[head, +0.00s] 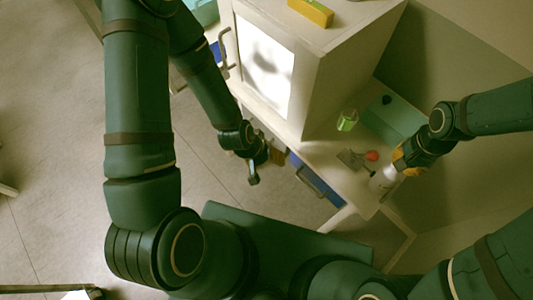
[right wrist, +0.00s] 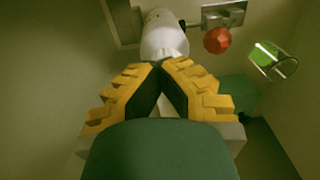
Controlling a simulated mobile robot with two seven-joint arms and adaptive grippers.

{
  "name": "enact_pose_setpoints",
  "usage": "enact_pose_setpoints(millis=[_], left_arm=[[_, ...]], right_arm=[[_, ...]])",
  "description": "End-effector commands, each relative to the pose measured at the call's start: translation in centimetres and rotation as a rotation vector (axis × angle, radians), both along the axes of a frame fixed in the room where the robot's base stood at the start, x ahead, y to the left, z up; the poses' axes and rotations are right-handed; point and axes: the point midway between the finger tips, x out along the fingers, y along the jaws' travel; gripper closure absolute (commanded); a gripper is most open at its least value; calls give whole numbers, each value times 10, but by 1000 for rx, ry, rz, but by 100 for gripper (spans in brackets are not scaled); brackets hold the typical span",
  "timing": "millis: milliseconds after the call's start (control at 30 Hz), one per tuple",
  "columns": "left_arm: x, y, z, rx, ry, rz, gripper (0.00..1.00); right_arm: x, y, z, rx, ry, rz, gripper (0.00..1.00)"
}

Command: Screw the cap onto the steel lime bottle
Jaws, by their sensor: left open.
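A pale bottle (head: 382,181) is by the near end of the counter. It also shows in the right wrist view (right wrist: 163,38), just beyond my fingertips. I cannot tell whether it is the steel lime bottle. My right gripper (head: 400,166), with yellow fingers, is right beside it. In the right wrist view its fingertips (right wrist: 160,66) come close together in front of the bottle. Something pale shows between the pads, and I cannot tell whether it is held. I cannot make out the cap. My left gripper (head: 254,172) is open, away from the bottle, in front of the drawers.
A red knob-like piece (head: 372,156) and a grey metal plate (head: 351,160) lie close to the bottle. A green glass (head: 347,121) stands farther back, beside a green box (head: 392,119). A white cabinet (head: 318,70) and a blue drawer (head: 315,182) border the space.

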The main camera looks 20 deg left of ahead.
Motion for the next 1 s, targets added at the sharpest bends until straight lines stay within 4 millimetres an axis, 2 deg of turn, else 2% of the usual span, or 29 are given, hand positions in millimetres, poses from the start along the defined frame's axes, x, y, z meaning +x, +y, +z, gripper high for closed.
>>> enact_pose_setpoints(millis=[67, 300, 1000], left_arm=[[0, 0, -1, 0, 0, 0, 34], [0, 0, 13, 0, 0, 0, 34], [0, 0, 48, 0, 0, 0, 34]], right_arm=[[0, 1, -1, 0, -1, -132, 100], [0, 1, 1, -2, 1, -523, 100], [1, 0, 0, 0, -2, -1216, 100]])
